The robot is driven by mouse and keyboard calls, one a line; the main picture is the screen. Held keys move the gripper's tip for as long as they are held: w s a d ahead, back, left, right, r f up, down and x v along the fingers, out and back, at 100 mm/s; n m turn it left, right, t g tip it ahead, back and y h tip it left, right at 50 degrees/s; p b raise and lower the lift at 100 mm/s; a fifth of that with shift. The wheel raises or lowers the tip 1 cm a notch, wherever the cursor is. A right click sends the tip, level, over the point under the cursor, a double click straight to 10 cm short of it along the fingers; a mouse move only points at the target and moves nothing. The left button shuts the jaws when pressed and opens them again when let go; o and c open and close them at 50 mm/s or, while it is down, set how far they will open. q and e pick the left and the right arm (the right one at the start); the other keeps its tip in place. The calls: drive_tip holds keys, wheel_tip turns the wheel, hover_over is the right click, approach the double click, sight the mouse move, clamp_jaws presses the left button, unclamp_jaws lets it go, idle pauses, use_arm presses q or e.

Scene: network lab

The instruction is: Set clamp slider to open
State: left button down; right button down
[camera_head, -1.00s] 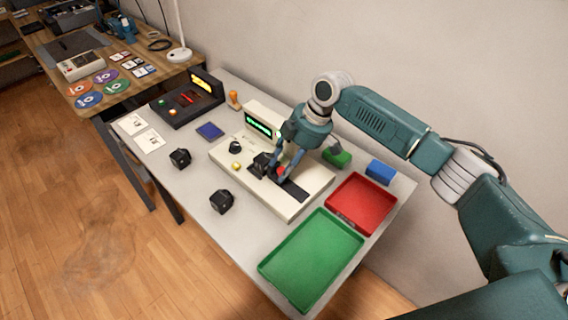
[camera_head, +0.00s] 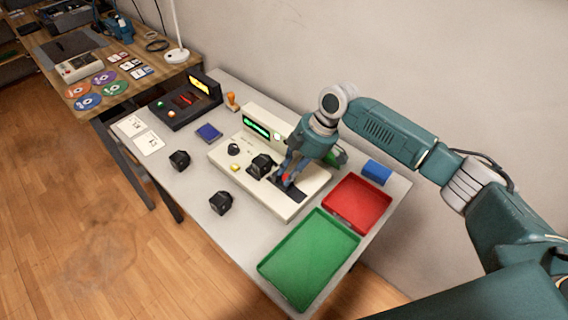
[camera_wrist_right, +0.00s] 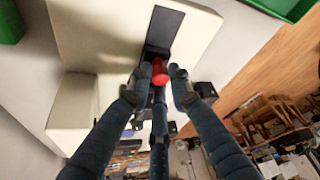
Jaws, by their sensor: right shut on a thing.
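The cream test device (camera_head: 285,206) stands on the grey table with a lit green display (camera_head: 256,127). A dark slider track (camera_head: 297,194) runs along its right part, beside a black block (camera_head: 262,166). The slider's red knob (camera_head: 285,179) sits in the track; it also shows in the right wrist view (camera_wrist_right: 160,72). My right gripper (camera_head: 283,178) points down over the track, and its fingers (camera_wrist_right: 158,80) are closed around the red knob. The fingers partly hide the knob and track in the head view. My left gripper is not in view.
A red tray (camera_head: 343,212) and a green tray (camera_head: 270,268) lie right of the device. A blue block (camera_head: 376,172) and a green block (camera_head: 339,158) are behind. Two black cubes, one of them nearer (camera_head: 220,203), stand in front. A black console (camera_head: 184,104) is at left.

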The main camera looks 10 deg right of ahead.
drive_tip(key=c, duration=1.6)
unclamp_jaws()
drive_tip(key=shift+s, duration=0.25)
drive_tip(key=shift+d+r, duration=0.1)
drive_tip(key=shift+d+r, duration=0.15)
drive_tip(key=shift+r, duration=0.2)
drive_tip(key=v, duration=1.1)
drive_tip(key=shift+r, duration=0.1)
